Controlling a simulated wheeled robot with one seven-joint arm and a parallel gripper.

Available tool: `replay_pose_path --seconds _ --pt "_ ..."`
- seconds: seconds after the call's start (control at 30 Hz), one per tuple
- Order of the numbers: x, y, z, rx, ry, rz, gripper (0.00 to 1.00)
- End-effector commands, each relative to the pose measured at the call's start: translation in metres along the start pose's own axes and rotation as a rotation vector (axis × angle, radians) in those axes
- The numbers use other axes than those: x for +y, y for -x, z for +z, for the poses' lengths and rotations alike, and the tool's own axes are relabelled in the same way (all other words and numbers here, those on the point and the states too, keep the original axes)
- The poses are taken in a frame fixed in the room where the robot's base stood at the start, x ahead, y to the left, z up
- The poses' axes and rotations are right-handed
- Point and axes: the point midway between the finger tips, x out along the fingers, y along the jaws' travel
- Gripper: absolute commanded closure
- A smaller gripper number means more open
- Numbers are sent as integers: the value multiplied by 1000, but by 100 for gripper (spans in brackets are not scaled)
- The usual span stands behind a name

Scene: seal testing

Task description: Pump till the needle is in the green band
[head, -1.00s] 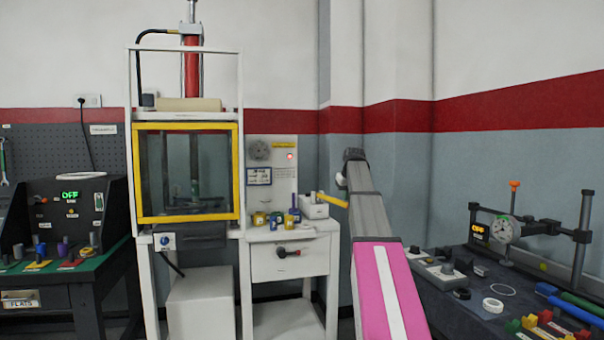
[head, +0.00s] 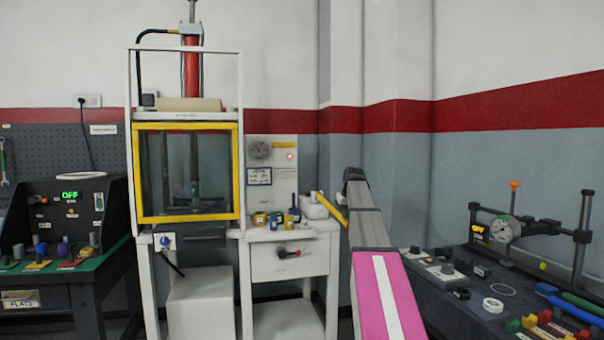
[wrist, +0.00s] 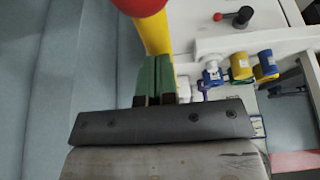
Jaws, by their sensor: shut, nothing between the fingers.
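The hand pump (head: 314,209) is a white block on the small white bench, with a yellow lever (head: 333,211) slanting down to the right. In the wrist view the yellow lever (wrist: 157,38) ends in a red knob (wrist: 140,5). My gripper (wrist: 153,62) shows green fingers, shut and empty, over the lever just below the knob; I cannot tell whether they touch it. In the head view my arm hides the fingers and knob. The round gauge (head: 259,150) is on the white panel behind the pump; its needle and green band are too small to read.
A press with a yellow-framed window (head: 186,218) stands left of the bench. Small blue and yellow pots (head: 259,219) stand beside the pump. A dark bench with a dial gauge (head: 506,229) is at right. A red light (head: 290,156) glows on the panel.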

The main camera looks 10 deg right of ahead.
Motion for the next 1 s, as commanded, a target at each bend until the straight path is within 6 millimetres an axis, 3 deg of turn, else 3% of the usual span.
replay_pose_path --seconds 0.2,0.6,1.0 --pt "0 -13 7 -3 0 0 100" --pt "0 -12 6 -2 0 0 100" --pt "1 63 -32 2 1 1 100"
